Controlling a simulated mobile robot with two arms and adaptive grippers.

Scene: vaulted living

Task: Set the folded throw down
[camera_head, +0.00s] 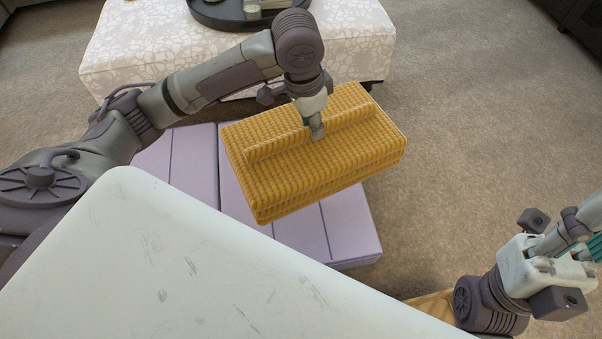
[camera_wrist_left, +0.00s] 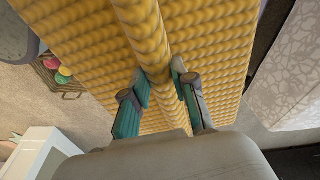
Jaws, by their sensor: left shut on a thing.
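The folded throw (camera_head: 340,150) is a thick mustard-yellow knitted block with a raised ridge along its top. My left gripper (camera_head: 316,128) is above it and shut on that ridge. In the left wrist view the two teal-padded fingers (camera_wrist_left: 166,98) pinch the ridge of the throw (camera_wrist_left: 85,45). In the head view the throw overlaps a lilac panelled surface (camera_head: 345,225); I cannot tell whether it touches it. My right arm (camera_head: 545,270) shows at the lower right, but its fingertips are not clearly visible.
A pale patterned ottoman (camera_head: 140,45) with a dark round tray (camera_head: 215,20) stands behind. Carpet (camera_head: 480,130) is clear to the right. In the left wrist view a basket (camera_wrist_left: 68,88) with colourful balls stands on the floor at left.

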